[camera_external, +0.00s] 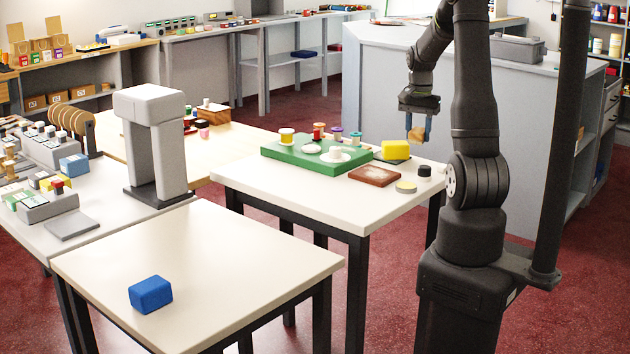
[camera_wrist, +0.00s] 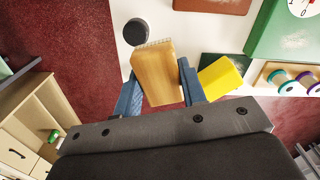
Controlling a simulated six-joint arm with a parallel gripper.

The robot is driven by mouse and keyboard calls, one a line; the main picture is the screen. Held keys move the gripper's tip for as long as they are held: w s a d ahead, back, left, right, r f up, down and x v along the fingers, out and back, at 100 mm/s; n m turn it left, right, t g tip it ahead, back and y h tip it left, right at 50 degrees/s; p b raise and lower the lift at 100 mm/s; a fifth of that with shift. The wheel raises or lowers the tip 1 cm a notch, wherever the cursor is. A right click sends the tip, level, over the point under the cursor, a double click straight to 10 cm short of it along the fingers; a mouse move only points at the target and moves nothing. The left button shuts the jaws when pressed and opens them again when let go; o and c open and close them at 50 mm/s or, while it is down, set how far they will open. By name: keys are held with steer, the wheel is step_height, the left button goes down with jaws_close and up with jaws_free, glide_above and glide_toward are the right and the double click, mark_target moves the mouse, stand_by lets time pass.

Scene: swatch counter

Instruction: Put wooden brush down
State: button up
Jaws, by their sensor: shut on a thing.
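The wooden brush (camera_wrist: 156,75) is a light wood block with pale bristles along its far edge. My gripper (camera_wrist: 160,84) is shut on it, with one blue finger on each side. In the external view my gripper (camera_external: 415,122) points down and holds the brush (camera_external: 416,134) in the air, near the right end of the white table (camera_external: 250,178). The brush appears above the tabletop height there, not touching anything. In the wrist view a black round piece lies beyond the brush and a yellow block lies to its right.
A yellow block (camera_external: 396,149) sits on a dark mat. The table's front left is clear.

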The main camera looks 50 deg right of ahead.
steer(key=w+a+n, duration=0.3)
steer(key=w+a, duration=0.3)
steer(key=a, duration=0.5)
steer(key=n, duration=1.2)
glide_above(276, 272)
step_height(276, 272, down, 11)
steer(key=shift+r, duration=0.1)
steer(key=shift+f, duration=2)
steer(key=shift+f, duration=0.1)
steer(key=o, duration=1)
